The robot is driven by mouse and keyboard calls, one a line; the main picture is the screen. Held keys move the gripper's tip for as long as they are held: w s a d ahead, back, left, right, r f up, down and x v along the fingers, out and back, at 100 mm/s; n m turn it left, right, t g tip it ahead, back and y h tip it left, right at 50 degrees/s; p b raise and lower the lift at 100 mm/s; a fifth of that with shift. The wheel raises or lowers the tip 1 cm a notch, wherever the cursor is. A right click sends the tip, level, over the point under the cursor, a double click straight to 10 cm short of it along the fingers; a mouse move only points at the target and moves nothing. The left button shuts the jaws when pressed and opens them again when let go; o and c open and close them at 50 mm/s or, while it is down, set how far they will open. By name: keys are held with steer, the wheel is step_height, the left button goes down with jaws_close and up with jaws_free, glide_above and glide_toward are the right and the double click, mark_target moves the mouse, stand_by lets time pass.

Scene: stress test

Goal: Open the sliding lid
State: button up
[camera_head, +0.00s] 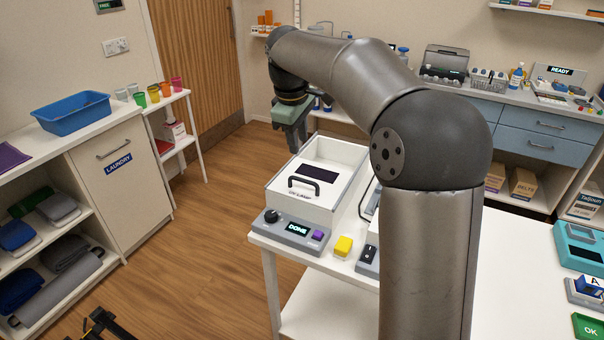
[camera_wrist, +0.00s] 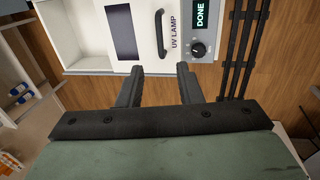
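The UV lamp box (camera_head: 267,200) is a white box with a grey rim on the white bench. Its white lid has a dark window (camera_head: 318,173) and a black bar handle (camera_head: 303,186) near the front. In the wrist view the handle (camera_wrist: 161,33) and window (camera_wrist: 122,32) show at the top. My gripper (camera_head: 298,147) is above the box's far left side. In the wrist view its two dark fingers (camera_wrist: 158,80) are spread, empty and apart from the handle.
The box's front panel has a black knob (camera_head: 271,216) and a display (camera_head: 298,229) reading DONE. Open wooden floor (camera_head: 190,250) lies left of the bench.

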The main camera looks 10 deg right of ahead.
mark_target(303, 180)
steer(key=f, duration=0.4)
steer(key=w+d+f, duration=0.1)
steer(key=f, duration=0.7)
steer(key=shift+w+d, duration=0.2)
steer(key=shift+w, duration=0.2)
steer(key=shift+r, duration=0.1)
jaws_close()
steer(key=shift+d, duration=0.1)
